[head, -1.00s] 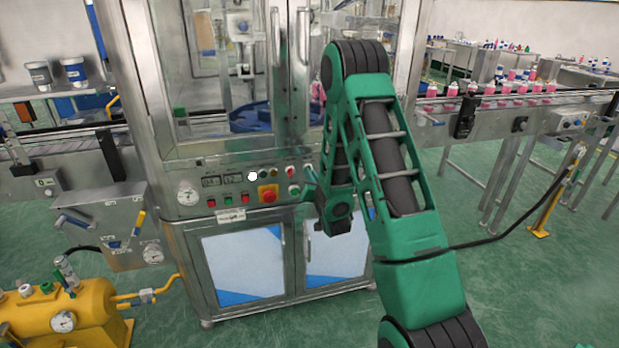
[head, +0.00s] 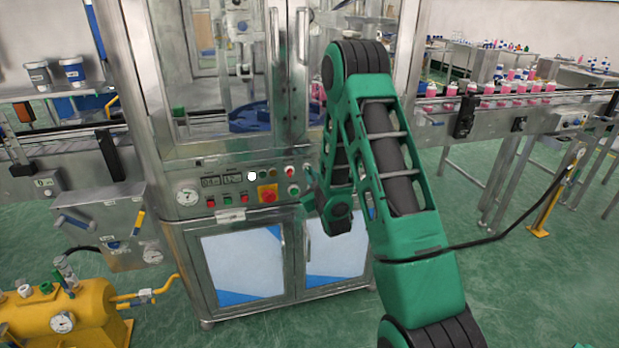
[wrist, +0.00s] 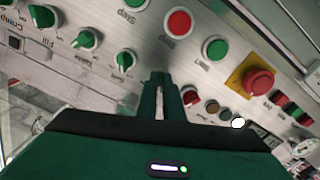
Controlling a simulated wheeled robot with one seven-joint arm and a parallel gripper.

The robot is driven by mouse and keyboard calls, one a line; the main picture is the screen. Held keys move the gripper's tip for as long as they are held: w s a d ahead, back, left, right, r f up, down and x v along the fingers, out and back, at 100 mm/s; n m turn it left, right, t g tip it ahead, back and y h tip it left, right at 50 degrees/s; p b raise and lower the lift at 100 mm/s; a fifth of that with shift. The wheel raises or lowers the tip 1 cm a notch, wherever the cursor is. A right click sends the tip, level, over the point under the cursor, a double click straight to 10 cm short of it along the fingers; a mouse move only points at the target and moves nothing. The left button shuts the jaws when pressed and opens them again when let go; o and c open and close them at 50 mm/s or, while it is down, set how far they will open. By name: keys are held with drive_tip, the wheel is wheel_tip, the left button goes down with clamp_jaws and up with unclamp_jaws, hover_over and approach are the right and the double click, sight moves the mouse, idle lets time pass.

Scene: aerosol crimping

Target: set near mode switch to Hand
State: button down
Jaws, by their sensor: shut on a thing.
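My gripper (wrist: 161,80) is at the control panel (wrist: 150,45) in the wrist view, its narrow fingers shut on a switch in the row of knobs and lamps. I take this to be the near mode switch; the fingers hide it, so its pointer and label cannot be read. Several green rotary knobs (wrist: 125,60) continue the row to the left, one near a "Fill" label. In the head view my gripper (head: 308,182) touches or nearly touches the right part of the panel (head: 222,172), partly hidden by my arm.
A red emergency stop (wrist: 258,82) on a yellow plate, a red button (wrist: 178,23) and a green button (wrist: 215,48) lie close by. A glazed machine (head: 285,80) rises above the panel. A conveyor with pink bottles (head: 520,87) runs at right; a yellow tank (head: 65,315) stands front left.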

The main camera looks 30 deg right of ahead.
drive_tip(key=shift+a+f+n, duration=0.1)
drive_tip(key=shift+a+n, duration=0.05)
drive_tip(key=shift+n, duration=0.45)
drive_tip(key=c, duration=1.9)
unclamp_jaws()
